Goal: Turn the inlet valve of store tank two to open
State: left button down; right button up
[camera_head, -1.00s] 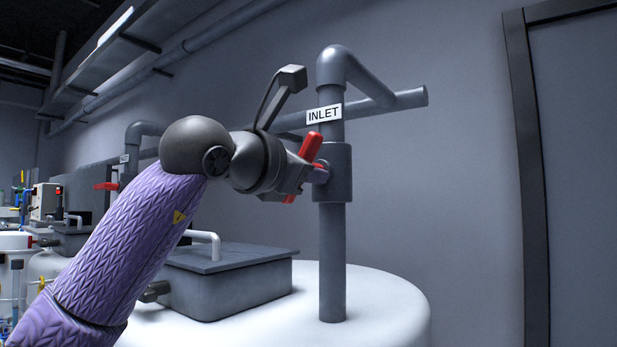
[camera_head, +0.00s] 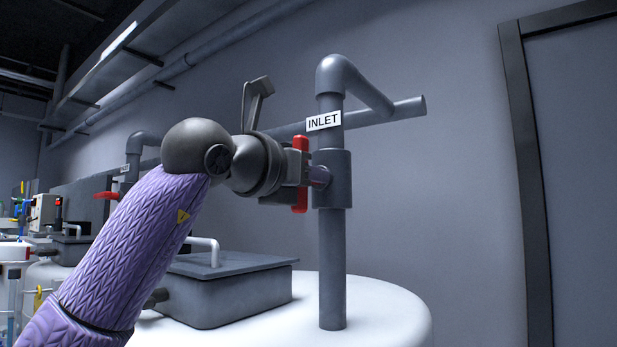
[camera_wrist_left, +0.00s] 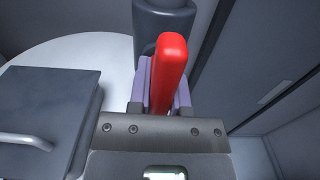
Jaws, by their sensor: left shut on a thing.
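The red valve handle (camera_head: 300,196) sits on the left side of the grey upright inlet pipe (camera_head: 332,262), below the white INLET label (camera_head: 323,121). In the head view the handle stands upright, in line with the pipe. My left gripper (camera_head: 296,173) is shut on the handle. In the left wrist view the red handle (camera_wrist_left: 168,70) shows between the purple finger pads (camera_wrist_left: 162,88), which lie on both sides of it. The valve body (camera_wrist_left: 165,22) is behind it. My right gripper is out of view.
The white tank top (camera_head: 385,310) carries the pipe and a dark grey hatch box (camera_head: 235,290) with a pale handle. Another red handle (camera_head: 106,195) shows on a pipe further left. A door frame (camera_head: 528,180) stands at right. The wall between is clear.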

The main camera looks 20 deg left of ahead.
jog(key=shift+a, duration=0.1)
pick_arm(q)
jog(key=c, duration=0.6)
grip_release()
jog(key=shift+o, duration=0.2)
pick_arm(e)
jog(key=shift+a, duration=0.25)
pick_arm(q)
jog(key=shift+s, duration=0.1)
jog(key=b+v, duration=0.3)
jog(key=v, duration=0.6)
jog(key=shift+s+a+b, duration=0.15)
jog(key=shift+s+b, duration=0.15)
jog(key=shift+s, duration=0.05)
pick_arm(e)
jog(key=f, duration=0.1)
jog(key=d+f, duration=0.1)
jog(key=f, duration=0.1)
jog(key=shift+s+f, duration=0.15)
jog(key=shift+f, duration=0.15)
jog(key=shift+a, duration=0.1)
